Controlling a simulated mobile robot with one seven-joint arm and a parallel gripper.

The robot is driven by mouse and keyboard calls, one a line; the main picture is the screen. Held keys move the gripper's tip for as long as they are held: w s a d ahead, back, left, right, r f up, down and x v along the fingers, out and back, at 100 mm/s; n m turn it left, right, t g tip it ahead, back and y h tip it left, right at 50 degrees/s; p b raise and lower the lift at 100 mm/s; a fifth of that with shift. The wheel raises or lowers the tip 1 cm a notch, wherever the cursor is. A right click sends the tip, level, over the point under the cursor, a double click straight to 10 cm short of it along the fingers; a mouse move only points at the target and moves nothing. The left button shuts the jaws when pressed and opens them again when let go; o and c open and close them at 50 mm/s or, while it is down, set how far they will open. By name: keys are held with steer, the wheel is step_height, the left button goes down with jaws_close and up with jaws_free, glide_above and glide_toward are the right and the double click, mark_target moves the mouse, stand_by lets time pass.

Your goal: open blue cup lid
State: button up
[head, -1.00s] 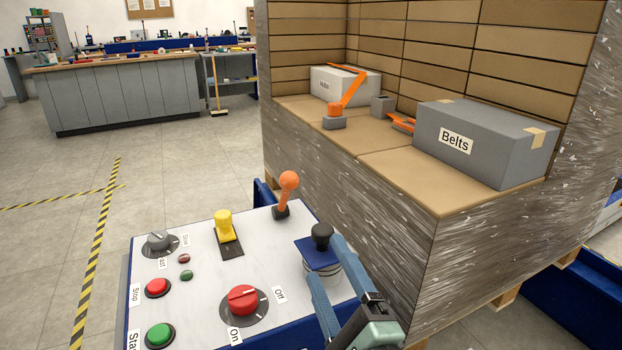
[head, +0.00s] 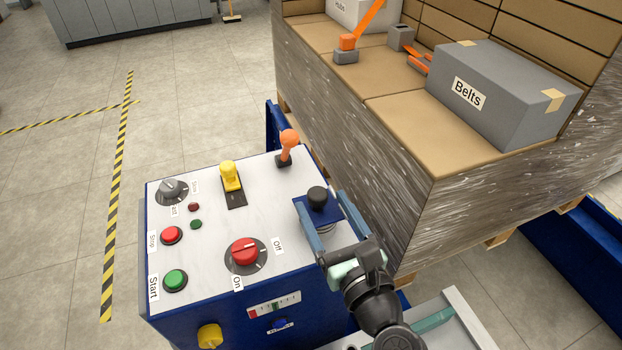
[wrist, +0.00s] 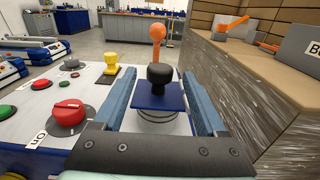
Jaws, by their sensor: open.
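The blue cup lid (head: 331,212) is a square blue plate with a black knob (head: 317,197) on top. It lies on a round ribbed cup (head: 325,229) at the right side of the control panel. In the wrist view the lid (wrist: 172,97) is centred, with the grey cup (wrist: 158,115) partly visible below it. My gripper (head: 331,222) is open, with one blue finger on each side of the lid and cup. In the wrist view the fingers (wrist: 160,100) flank the lid; whether they touch it I cannot tell.
The white panel (head: 208,247) carries an orange lever (head: 287,145), a yellow lever (head: 231,177), a red rotary switch (head: 244,252) and several buttons. A wrapped pallet load (head: 375,165) stands close on the right, with a grey Belts box (head: 500,95) on it. Open floor lies left.

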mark_target(314, 188)
steer(key=x, duration=0.6)
steer(key=shift+w+a, duration=0.15)
steer(key=shift+w, duration=0.15)
jaws_close()
stand_by(1.1)
